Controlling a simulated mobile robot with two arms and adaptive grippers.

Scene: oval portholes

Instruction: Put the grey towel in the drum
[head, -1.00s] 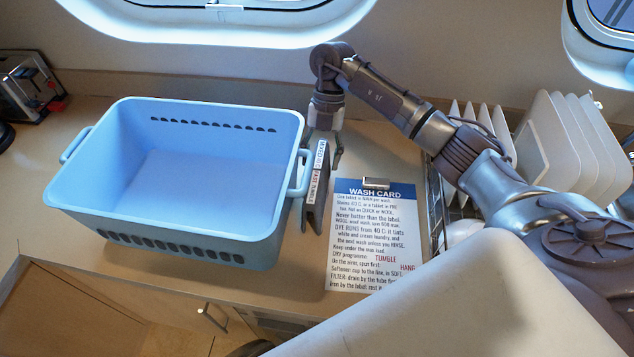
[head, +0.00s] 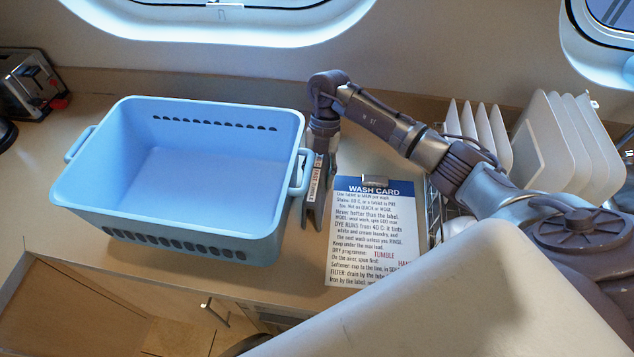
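I see no grey towel and no drum in the head view. The blue basket (head: 165,255) stands on the counter and looks empty. My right gripper (head: 322,172) points down just right of the basket, by its right handle. My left gripper is out of view.
A wash card (head: 372,235) with a clip lies right of the dark object. A rack with white plates (head: 570,145) stands at the right. A toaster (head: 32,82) is at the far left. Below the counter edge is a cabinet front with a handle (head: 213,315).

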